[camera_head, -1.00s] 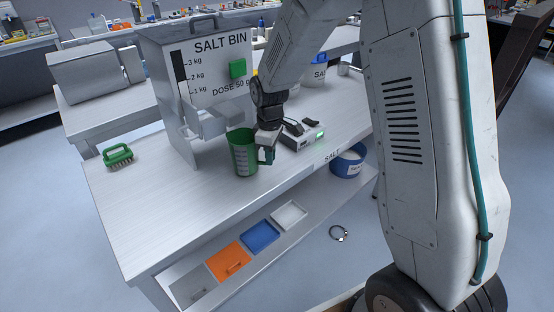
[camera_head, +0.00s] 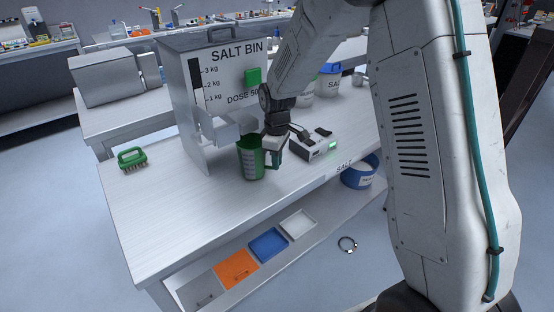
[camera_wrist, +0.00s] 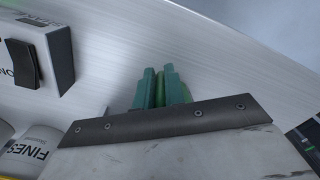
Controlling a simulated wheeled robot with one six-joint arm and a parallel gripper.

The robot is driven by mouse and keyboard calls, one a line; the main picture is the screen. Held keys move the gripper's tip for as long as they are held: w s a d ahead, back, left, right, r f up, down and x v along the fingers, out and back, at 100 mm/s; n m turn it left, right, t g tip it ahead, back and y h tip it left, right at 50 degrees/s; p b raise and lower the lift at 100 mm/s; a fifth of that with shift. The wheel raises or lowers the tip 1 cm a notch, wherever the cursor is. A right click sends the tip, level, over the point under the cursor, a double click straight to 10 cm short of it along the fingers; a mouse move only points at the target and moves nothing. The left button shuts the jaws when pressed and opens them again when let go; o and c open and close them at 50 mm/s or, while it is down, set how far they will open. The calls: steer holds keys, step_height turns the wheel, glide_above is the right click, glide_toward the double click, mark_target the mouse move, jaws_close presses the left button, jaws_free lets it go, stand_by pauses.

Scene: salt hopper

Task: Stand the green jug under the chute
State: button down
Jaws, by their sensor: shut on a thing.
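The green jug (camera_head: 250,160), with pale scale marks, is upright at the front of the salt bin (camera_head: 222,75). The bin's grey chute (camera_head: 226,128) juts out to the left of and behind the jug's rim. The jug looks close to the chute but not clearly beneath it. My gripper (camera_head: 273,158) is at the jug's right side, shut on its handle. In the wrist view my teal fingers (camera_wrist: 160,88) are close together, with a little lighter green between them; the jug's body is hidden there. I cannot tell whether the jug's base touches the bench.
A grey device (camera_head: 314,146) with a green display stands right of the gripper. A green button (camera_head: 253,77) is on the bin's front. A green brush (camera_head: 132,158) lies at the bench's left. The bench front (camera_head: 185,205) is clear. Colored trays (camera_head: 268,243) sit on the lower shelf.

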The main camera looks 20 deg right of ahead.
steer(key=shift+f, duration=0.45)
steer(key=c, duration=1.4)
jaws_free()
step_height(320, 180, up, 8)
steer(key=shift+f, duration=0.1)
steer(key=s+d+r+m, duration=0.2)
steer(key=s+r+m, duration=0.3)
steer(key=s+r, duration=1.05)
steer(key=s+m, duration=0.1)
steer(key=s, duration=0.5)
steer(key=s+m, duration=0.2)
steer(key=s, duration=0.5)
steer(key=s+f+m+t, duration=0.1)
steer(key=s+m, duration=0.1)
steer(key=s, duration=0.5)
steer(key=shift+d, duration=0.4)
